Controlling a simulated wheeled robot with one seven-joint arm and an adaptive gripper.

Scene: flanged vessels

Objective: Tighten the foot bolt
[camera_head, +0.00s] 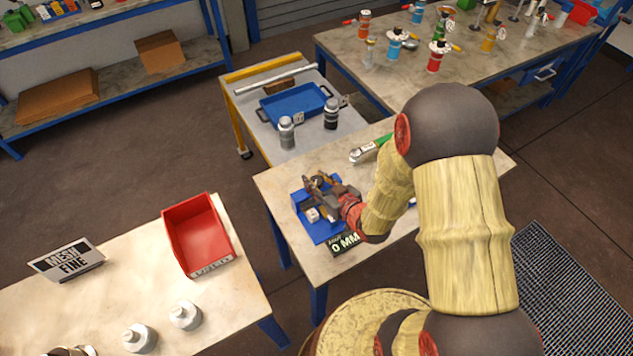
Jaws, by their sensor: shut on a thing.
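My gripper (322,193) is at the blue fixture (318,229) on the middle table, reaching in from the right. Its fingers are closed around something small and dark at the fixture. The held thing is mostly hidden by the fingers, and I cannot tell whether it is the foot bolt. A small white block (312,215) sits on the fixture, just in front of the fingers. A dark sign (345,242) reading "0 MM" stands at the fixture's front right. A green-handled tool (370,151) lies behind the gripper, partly hidden by my arm.
A trolley with a blue tray (296,104) and two grey cylinders (287,132) stands behind. The back table holds several coloured valve pieces (437,56). A red bin (198,236), a "MESH FINE" sign (67,259) and pale flanged pieces (185,315) are on the left table.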

